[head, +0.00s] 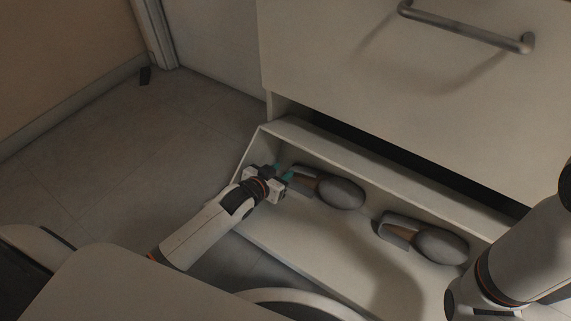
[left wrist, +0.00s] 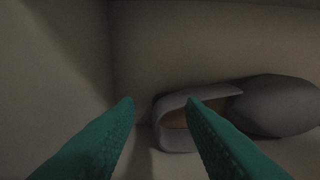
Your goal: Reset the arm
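My left gripper (head: 283,174) is at the left end of an open low drawer (head: 372,164), by the heel end of a grey shoe (head: 341,193).
A second grey shoe (head: 438,245) lies in the drawer to the right. The cabinet front (head: 390,75) with a metal handle (head: 466,28) rises above the drawer. A white curved rim (head: 300,296) is at the bottom.

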